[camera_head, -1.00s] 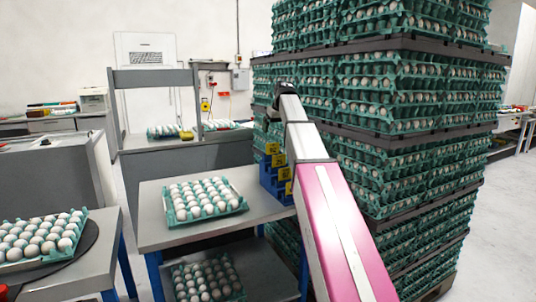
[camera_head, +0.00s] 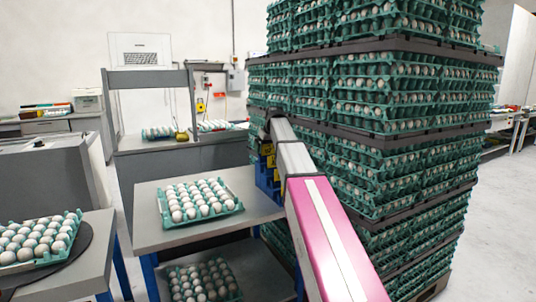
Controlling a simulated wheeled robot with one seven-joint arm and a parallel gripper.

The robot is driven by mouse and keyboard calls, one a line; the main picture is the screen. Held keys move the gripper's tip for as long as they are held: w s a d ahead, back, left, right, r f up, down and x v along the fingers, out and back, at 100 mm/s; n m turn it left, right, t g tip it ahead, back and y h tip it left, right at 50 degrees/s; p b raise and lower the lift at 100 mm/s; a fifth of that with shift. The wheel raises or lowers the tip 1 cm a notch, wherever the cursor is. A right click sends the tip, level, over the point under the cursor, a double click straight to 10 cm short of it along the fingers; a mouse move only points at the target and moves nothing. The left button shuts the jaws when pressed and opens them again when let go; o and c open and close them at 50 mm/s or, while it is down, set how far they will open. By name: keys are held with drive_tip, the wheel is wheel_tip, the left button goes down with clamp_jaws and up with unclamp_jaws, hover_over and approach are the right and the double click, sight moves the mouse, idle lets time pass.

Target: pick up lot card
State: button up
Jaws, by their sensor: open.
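A blue stepped rack (camera_head: 262,180) stands at the right back of the grey table, beside the tall egg stack. Yellow cards or labels (camera_head: 267,149) show on it, and one of these may be the lot card; I cannot read them. My pink and silver arm covers much of the rack. The dark wrist at the far end of my arm is above and right beside the rack in the picture. My gripper fingers are hidden behind the arm, so I cannot see how close they are to a card.
The grey table (camera_head: 150,232) holds a teal tray of white eggs (camera_head: 238,207), with another tray on the shelf below. A tall stack of teal egg trays (camera_head: 400,190) borders my arm on the right. Another egg tray (camera_head: 10,262) sits at left.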

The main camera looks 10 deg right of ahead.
drive_tip(key=c, duration=0.9)
drive_tip(key=shift+r, duration=0.1)
